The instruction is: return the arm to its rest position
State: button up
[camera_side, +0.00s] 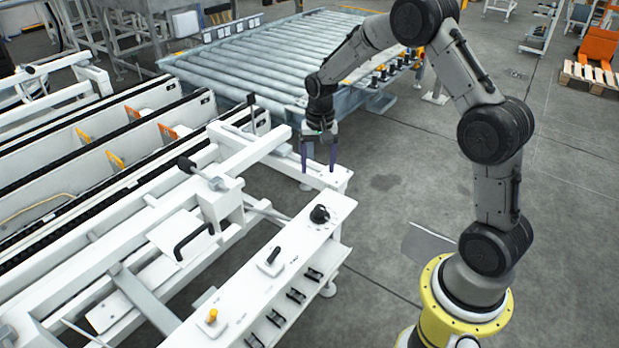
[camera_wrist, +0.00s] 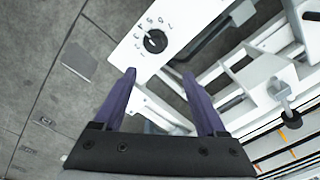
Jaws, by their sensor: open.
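My gripper (camera_side: 319,156) hangs from my arm with its two purple fingers pointing down. It is above the far end of the white machine frame (camera_side: 262,280), near the black rotary knob (camera_side: 320,214), and apart from both. In the wrist view my gripper (camera_wrist: 160,80) shows its purple fingers spread apart with nothing between them. The black knob (camera_wrist: 155,41) on its white panel shows beyond the fingertips there. The rest position itself is not marked in either view.
A roller conveyor (camera_side: 270,60) stands behind my gripper. A lever handle (camera_side: 272,256) and an orange-topped switch (camera_side: 211,317) sit on the white panel. A black-handled clamp (camera_side: 197,173) rises at left. Open grey floor (camera_side: 385,215) lies between the machine and my base.

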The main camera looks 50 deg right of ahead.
jog(key=s+a+r+n+t, duration=0.1)
jog(key=s+a+r, duration=0.2)
jog(key=r, duration=0.4)
jog(key=s+a+r+n+t, duration=0.1)
jog(key=s+a+r+t, duration=0.15)
jog(key=r, duration=0.45)
jog(key=s+a+r+n+t, duration=0.1)
jog(key=s+a+r, duration=0.2)
jog(key=r, duration=0.4)
jog(key=s+a+r+n+t, duration=0.1)
jog(key=s+a+r+n, duration=0.2)
jog(key=s, duration=0.7)
jog(key=s+a+f+n, duration=0.1)
jog(key=s+f+n, duration=0.3)
jog(key=s, duration=0.4)
jog(key=shift+f, duration=0.55)
jog(key=shift+s, duration=0.1)
